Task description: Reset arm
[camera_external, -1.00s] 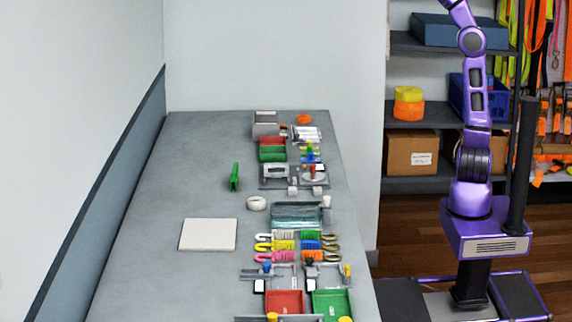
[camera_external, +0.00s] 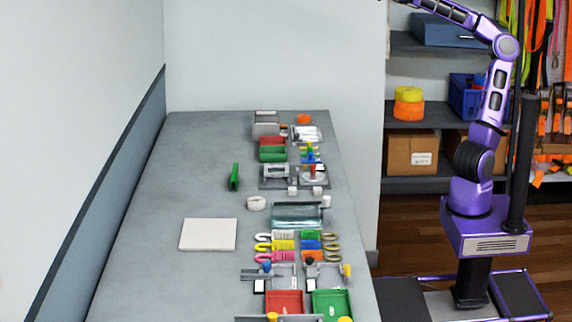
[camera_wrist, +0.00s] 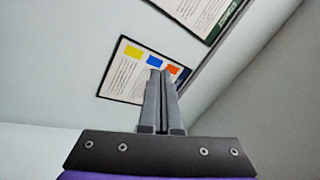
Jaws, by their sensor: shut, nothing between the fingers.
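My gripper (camera_wrist: 160,78) shows in the wrist view with its two grey fingers together and nothing between them. It points at a pale wall with framed notices. In the external view my purple arm stands to the right of the workbench, raised, with its forearm reaching to the upper left. The gripper itself is out of that picture, past the top edge.
The grey workbench (camera_external: 160,190) holds red and green trays, a white square plate (camera_external: 208,235), a green upright piece (camera_external: 234,177) and several straps. Shelves with a cardboard box (camera_external: 412,154) and hanging straps (camera_external: 558,100) stand behind my arm. A framed notice (camera_wrist: 120,80) hangs on the wall.

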